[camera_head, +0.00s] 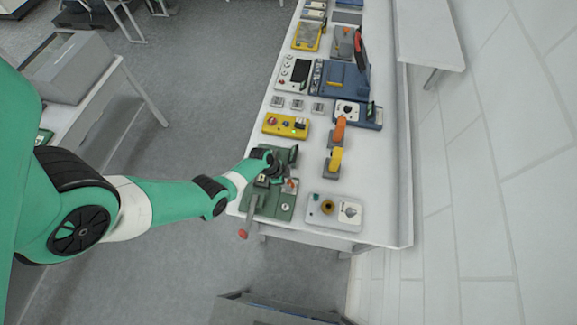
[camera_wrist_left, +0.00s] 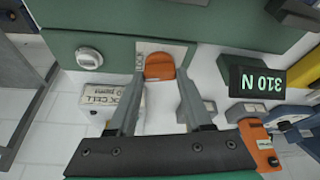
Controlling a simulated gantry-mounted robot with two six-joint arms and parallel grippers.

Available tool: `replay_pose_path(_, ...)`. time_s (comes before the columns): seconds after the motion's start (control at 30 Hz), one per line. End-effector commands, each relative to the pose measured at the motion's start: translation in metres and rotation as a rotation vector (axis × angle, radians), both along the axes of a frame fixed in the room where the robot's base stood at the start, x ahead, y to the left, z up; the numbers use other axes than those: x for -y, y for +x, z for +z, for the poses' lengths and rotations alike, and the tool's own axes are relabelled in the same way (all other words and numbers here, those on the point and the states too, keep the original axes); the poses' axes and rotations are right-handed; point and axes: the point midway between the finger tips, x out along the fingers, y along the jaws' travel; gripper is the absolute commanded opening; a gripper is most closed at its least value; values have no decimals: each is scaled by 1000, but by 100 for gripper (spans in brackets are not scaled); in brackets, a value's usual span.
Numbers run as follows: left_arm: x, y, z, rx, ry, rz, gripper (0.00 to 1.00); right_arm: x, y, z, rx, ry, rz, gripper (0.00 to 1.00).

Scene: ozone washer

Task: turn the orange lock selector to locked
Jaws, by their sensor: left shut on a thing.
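The orange lock selector (camera_wrist_left: 160,66) is a small rounded knob on a pale plate on the green device (camera_wrist_left: 110,45). Part of the lettering on the plate shows left of the knob. My left gripper (camera_wrist_left: 161,74) is shut on the selector, with one fingertip at each side of it. In the head view, my left gripper (camera_head: 276,172) is over the green device (camera_head: 270,203) at the near left of the bench. The orange selector is small there (camera_head: 291,185), just right of the gripper. My right gripper is not in view.
A display reading 310 N (camera_wrist_left: 257,82) and a white round knob (camera_wrist_left: 89,57) flank the selector. A red-tipped lever (camera_head: 243,233) sticks out at the near edge. A white box (camera_head: 335,213), a yellow box (camera_head: 286,125) and orange and yellow handles (camera_head: 335,160) stand close by.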

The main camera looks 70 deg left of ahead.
Motion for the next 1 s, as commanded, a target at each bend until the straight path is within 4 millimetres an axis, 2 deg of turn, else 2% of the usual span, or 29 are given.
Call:
replay_pose_path(0.4, -2, 0, -1, -2, 3, -216, 0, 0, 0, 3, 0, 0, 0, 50)
replay_pose_path(0.97, -1, 0, -1, -2, 3, -253, 0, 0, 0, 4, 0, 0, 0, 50)
replay_pose_path(1.0, -1, 0, -1, -2, 3, -253, 53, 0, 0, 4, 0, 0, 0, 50)
